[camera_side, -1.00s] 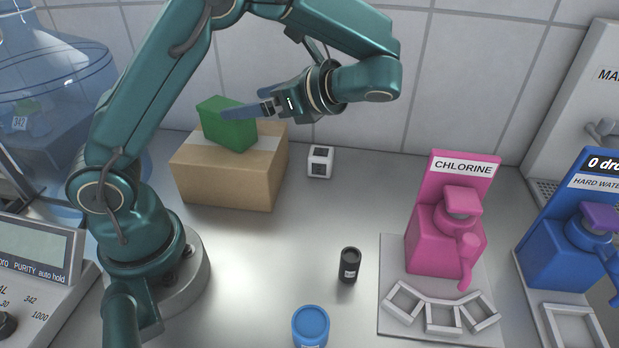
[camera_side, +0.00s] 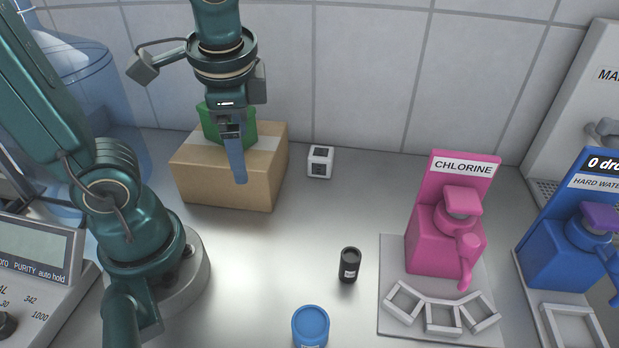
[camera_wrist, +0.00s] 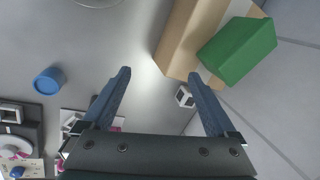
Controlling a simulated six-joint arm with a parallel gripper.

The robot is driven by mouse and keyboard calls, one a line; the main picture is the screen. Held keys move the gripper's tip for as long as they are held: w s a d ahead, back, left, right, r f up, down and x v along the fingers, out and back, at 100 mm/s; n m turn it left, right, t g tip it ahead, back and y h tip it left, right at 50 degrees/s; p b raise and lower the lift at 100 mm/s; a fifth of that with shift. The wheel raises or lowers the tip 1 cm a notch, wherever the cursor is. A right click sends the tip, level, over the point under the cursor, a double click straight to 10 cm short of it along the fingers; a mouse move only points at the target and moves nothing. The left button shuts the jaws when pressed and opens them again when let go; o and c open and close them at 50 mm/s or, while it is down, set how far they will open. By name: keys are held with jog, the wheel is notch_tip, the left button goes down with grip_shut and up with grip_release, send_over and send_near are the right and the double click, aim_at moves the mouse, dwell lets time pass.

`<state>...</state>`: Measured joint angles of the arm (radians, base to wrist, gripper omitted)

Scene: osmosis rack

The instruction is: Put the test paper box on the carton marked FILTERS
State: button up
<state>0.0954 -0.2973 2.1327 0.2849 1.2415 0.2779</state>
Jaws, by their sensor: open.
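The green test paper box (camera_side: 213,127) sits on top of the brown carton (camera_side: 204,182) at the back left. It also shows in the wrist view (camera_wrist: 240,50), on the carton (camera_wrist: 180,38) at the upper right. No FILTERS marking is visible on the sides I see. My gripper (camera_side: 238,178) points down in front of the carton and hides part of the box. In the wrist view my gripper's two fingers (camera_wrist: 160,75) are spread wide with nothing between them. The box is outside the fingers, beyond the right one.
A small white cube (camera_side: 320,161) stands right of the carton. A black vial (camera_side: 349,265) and a blue-capped jar (camera_side: 311,326) stand near the front. The pink CHLORINE dispenser (camera_side: 447,235) and a blue dispenser (camera_side: 565,250) stand at the right.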

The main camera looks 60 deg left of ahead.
jog(key=shift+s+d+r+n+t+h, duration=0.15)
jog(key=shift+d+n+t+h, duration=0.6)
jog(key=shift+d+n+t, duration=0.45)
jog(key=shift+s+d+n+t+h, duration=0.1)
jog(key=shift+d+n+t+h, duration=0.8)
jog(key=shift+n, duration=0.5)
